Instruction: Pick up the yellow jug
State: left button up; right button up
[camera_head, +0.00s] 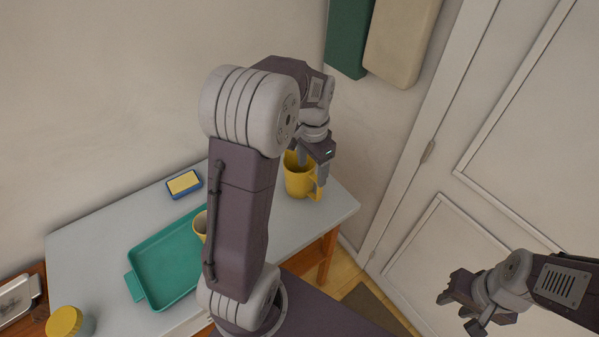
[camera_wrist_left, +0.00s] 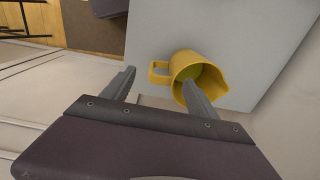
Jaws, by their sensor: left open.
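The yellow jug (camera_head: 299,184) stands upright near the right end of the grey tabletop, its handle to the right in the head view. In the left wrist view the jug (camera_wrist_left: 181,60) shows its open mouth, with the handle to the left and the spout to the lower right. My left gripper (camera_head: 312,170) is open and points down at the jug. In the wrist view one finger overlaps the jug's mouth and the other is left of it, below the handle. I cannot tell whether they touch it. My right gripper (camera_head: 460,312) is open and empty, away from the table.
A teal tray (camera_head: 165,262) lies on the table (camera_head: 85,240) with a cup (camera_head: 200,225) at its right side, partly hidden by my left arm. A yellow-and-blue sponge (camera_head: 184,184) lies behind the tray. A yellow-lidded jar (camera_head: 65,322) stands front left. Walls are close behind and right.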

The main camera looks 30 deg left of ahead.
aim_at(303, 178)
pick_arm(q)
notch_tip(303, 178, down, 8)
jog(key=shift+w+f+m+p, duration=0.25)
jog(key=shift+w+m+p, duration=0.05)
jog(key=shift+w+p, duration=0.1)
grip_shut()
dwell(0.4)
